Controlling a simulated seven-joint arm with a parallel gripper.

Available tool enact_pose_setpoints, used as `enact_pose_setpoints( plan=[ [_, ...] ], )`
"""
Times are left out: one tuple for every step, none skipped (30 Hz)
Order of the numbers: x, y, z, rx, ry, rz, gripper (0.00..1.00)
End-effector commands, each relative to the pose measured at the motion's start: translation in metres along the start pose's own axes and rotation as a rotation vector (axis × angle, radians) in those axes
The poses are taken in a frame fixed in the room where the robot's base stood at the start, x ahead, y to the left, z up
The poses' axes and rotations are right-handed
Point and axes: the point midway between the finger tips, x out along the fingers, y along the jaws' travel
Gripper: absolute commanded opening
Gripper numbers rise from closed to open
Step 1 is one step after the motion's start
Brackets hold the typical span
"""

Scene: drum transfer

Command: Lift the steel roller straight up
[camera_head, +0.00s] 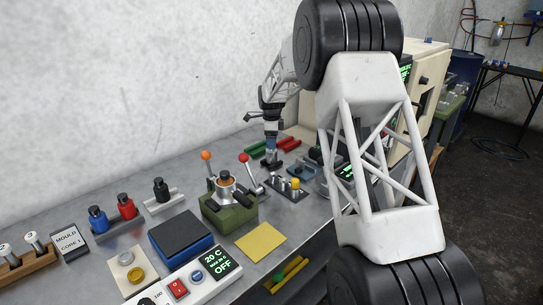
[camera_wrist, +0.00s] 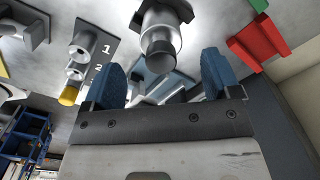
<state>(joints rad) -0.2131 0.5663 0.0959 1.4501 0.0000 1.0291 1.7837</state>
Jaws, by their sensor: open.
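My gripper (camera_head: 270,148) hangs over the back of the bench, with its fingers pointing down. In the wrist view its two blue fingertips (camera_wrist: 165,78) are apart, with no object clearly held between them. A shiny steel cylinder with a dark end, apparently the steel roller (camera_wrist: 160,32), shows just beyond the gap, between dark side pieces. Its dark end points toward the fingers. I cannot tell whether the fingers touch it. In the head view my gripper and the crowding around it keep me from picking the roller out.
A numbered rack (camera_head: 284,194) with steel pegs and a yellow one stands close by; its plate (camera_wrist: 98,47) shows left of the fingers. A blue tray (camera_head: 301,171) is near. Red (camera_wrist: 246,50) and green (camera_wrist: 284,30) blocks lie at the right. A green lever press (camera_head: 229,214) stands nearer the front.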

Motion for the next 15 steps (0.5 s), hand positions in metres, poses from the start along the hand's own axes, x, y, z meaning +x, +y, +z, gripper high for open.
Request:
enact_pose_setpoints(
  plan=[
    [0.0, 0.0, 0.0, 0.0, 0.0, 0.0, 0.83],
    [0.0, 0.0, 0.0, 0.0, 0.0, 0.0, 0.83],
    [0.0, 0.0, 0.0, 0.0, 0.0, 0.0, 0.83],
    [0.001, 0.0, 0.0, 0.0, 0.0, 0.0, 0.83],
    [0.001, 0.0, 0.0, 0.0, 0.0, 0.001, 0.83],
    [0.003, 0.0, 0.0, 0.0, 0.0, 0.001, 0.83],
    [0.004, 0.0, 0.0, 0.0, 0.0, 0.001, 0.83],
    [0.006, 0.0, 0.0, 0.0, 0.0, 0.002, 0.83],
    [0.009, 0.0, 0.0, 0.0, 0.0, 0.002, 0.83],
    [0.012, 0.0, 0.0, 0.0, 0.001, 0.002, 0.83],
    [0.015, 0.0, 0.0, 0.0, 0.001, 0.003, 0.83],
    [0.019, 0.0, 0.0, 0.0, 0.001, 0.002, 0.83],
    [0.023, 0.0, 0.0, 0.0, 0.0, 0.002, 0.83],
    [0.027, -0.001, 0.0, 0.0, 0.0, 0.002, 0.83],
    [0.032, -0.001, 0.0, 0.0, 0.0, 0.002, 0.83]
  ],
)
